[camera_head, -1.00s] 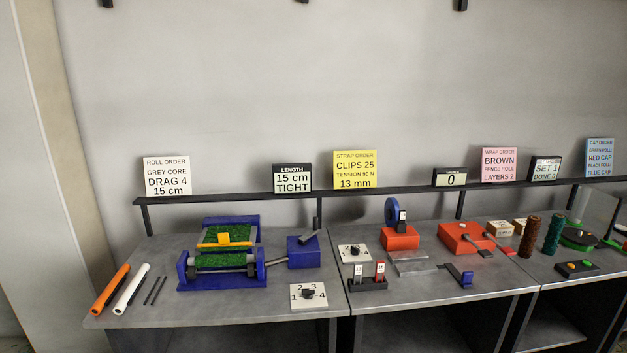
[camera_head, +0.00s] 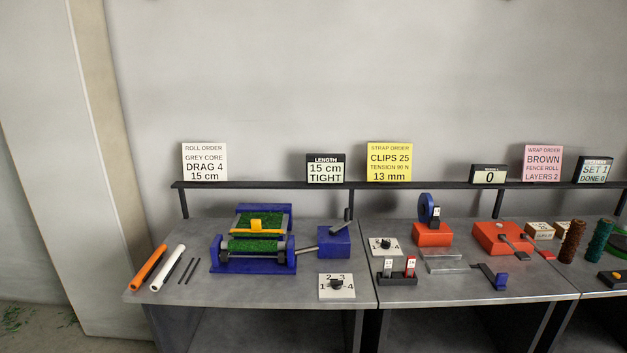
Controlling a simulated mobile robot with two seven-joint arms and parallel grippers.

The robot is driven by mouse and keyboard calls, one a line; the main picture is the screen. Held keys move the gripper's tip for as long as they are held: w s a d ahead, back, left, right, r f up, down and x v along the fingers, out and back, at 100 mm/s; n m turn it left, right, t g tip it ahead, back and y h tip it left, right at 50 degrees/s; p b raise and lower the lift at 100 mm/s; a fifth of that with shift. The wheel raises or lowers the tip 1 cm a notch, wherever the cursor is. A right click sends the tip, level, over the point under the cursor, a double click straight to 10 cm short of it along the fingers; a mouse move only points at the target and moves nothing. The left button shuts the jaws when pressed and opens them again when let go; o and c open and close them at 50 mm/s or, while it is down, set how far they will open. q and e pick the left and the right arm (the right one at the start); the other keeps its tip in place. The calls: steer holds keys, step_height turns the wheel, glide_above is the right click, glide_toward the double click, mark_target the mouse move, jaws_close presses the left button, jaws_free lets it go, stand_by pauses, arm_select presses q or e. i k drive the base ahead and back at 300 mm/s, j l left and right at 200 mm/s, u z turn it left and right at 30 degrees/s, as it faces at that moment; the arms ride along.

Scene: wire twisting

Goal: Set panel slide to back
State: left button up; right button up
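Neither of my grippers shows in the head view. No part is labelled as the panel slide, so I cannot tell which one it is. A dark bar with a blue block (camera_head: 501,281) lies at the front of the middle table. A blue machine (camera_head: 252,264) with green turf and a yellow piece (camera_head: 257,225) stands on the left table. A blue box (camera_head: 333,241) with a grey lever stands to its right. A white dial plate (camera_head: 337,286) marked with numbers lies near the front edge.
An orange rod (camera_head: 148,268), a white rod (camera_head: 167,268) and thin dark rods lie at the left end. Orange devices (camera_head: 432,235) stand on the middle table (camera_head: 430,298). Order signs stand on a dark rail (camera_head: 270,184) behind. Floor shows at lower left.

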mark_target(256, 225)
steer(key=i+j+z, duration=0.45)
steer(key=j, duration=0.25)
steer(key=i+j+z, duration=0.2)
steer(key=j, duration=0.15)
